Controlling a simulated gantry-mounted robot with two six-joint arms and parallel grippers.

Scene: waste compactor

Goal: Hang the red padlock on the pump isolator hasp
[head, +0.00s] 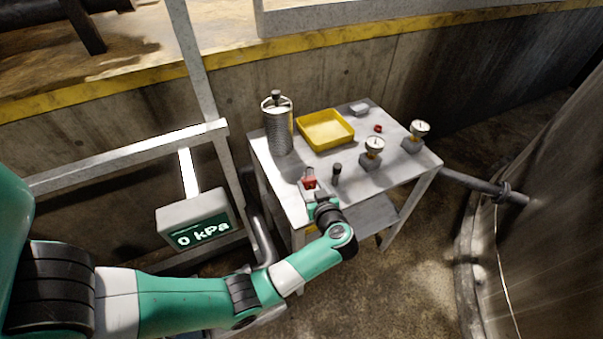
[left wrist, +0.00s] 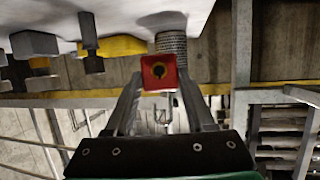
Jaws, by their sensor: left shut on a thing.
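The red padlock (head: 309,182) is held over the near left part of the grey table (head: 283,172). My left gripper (head: 312,189) is shut on it. In the left wrist view the padlock (left wrist: 159,72) sits between the two fingertips, with a dark round mark on its red face. I cannot tell from the head view whether it touches the table top. I cannot make out the pump isolator hasp in either view. My right gripper is not in view.
A ribbed metal cylinder (head: 278,128), a yellow tray (head: 326,130), a dark upright peg (head: 337,172), two gauges (head: 374,147) (head: 419,129) and a small red item (head: 378,128) stand on the table. A "0 kPa" display (head: 199,226) and railing are at left.

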